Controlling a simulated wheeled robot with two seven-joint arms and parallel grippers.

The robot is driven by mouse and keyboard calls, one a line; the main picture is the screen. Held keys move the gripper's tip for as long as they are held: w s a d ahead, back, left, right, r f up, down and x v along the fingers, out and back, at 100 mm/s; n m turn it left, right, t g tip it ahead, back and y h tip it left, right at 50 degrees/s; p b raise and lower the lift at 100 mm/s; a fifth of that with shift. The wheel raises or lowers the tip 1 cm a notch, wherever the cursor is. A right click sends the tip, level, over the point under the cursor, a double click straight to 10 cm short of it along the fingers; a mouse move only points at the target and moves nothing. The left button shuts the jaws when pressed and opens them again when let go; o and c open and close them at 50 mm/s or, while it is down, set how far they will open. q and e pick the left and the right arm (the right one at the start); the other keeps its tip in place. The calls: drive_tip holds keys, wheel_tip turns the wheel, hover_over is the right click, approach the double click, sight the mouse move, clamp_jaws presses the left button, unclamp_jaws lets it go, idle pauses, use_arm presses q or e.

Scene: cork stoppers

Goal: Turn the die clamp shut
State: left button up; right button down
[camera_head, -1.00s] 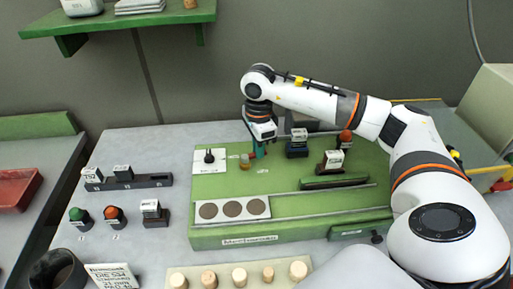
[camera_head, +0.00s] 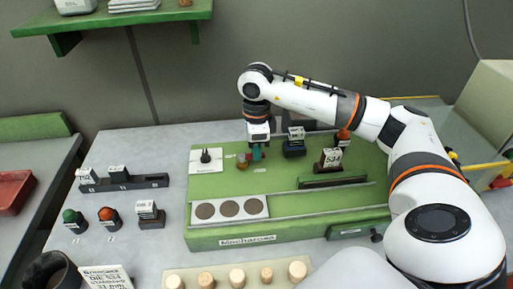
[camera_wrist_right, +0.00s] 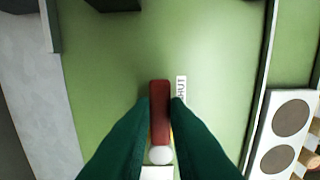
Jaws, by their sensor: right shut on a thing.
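The die clamp's red bar handle (camera_wrist_right: 159,105) shows in the right wrist view, upright in the picture on the green panel. A pale round piece (camera_wrist_right: 160,155) sits at its lower end. A small white label reading "HUT" (camera_wrist_right: 181,88), its end hidden, lies just right of the bar. My right gripper (camera_wrist_right: 160,115) is shut on the red bar, one dark green finger on each side. In the head view my right gripper (camera_head: 257,154) points down at the green bench machine and hides most of the clamp. My left gripper is not in view.
A brown round knob (camera_head: 242,163) stands just left of the gripper. A white plate with a black knob (camera_head: 206,157) is further left. A dark block (camera_head: 294,147) stands close on the right. A strip with dark discs (camera_head: 230,209) lies in front.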

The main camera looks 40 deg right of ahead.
drive_tip(key=c, duration=1.4)
unclamp_jaws()
drive_tip(key=shift+r, duration=0.1)
wheel_tip(320, 180, up, 12)
drive_tip(key=shift+b, duration=0.45)
